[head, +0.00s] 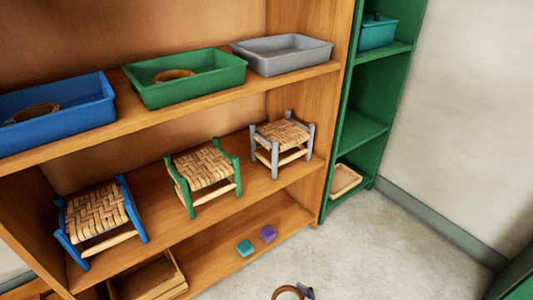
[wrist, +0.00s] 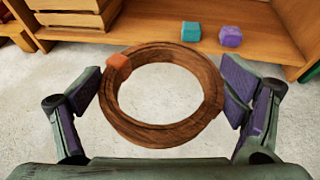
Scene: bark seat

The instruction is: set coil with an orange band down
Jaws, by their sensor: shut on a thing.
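The coil with an orange band is a brown ring of wound bark. In the wrist view the coil (wrist: 207,112) lies across my gripper (wrist: 162,82), whose purple-padded fingers are on its left and right sides. The orange band (wrist: 118,66) is at its upper left. My gripper is shut on the coil and holds it above the pale floor. In the head view only part of the coil (head: 285,290) shows at the bottom edge, with a bit of my gripper (head: 307,292) beside it.
Blue (head: 75,112), green (head: 190,92) and grey (head: 285,68) trays stand on the upper shelf; blue and green hold coils, grey looks empty. Blue (head: 98,215), green (head: 203,172) and grey (head: 283,135) stools stand below. Teal (head: 244,248) and purple (head: 267,233) blocks lie on the bottom shelf.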

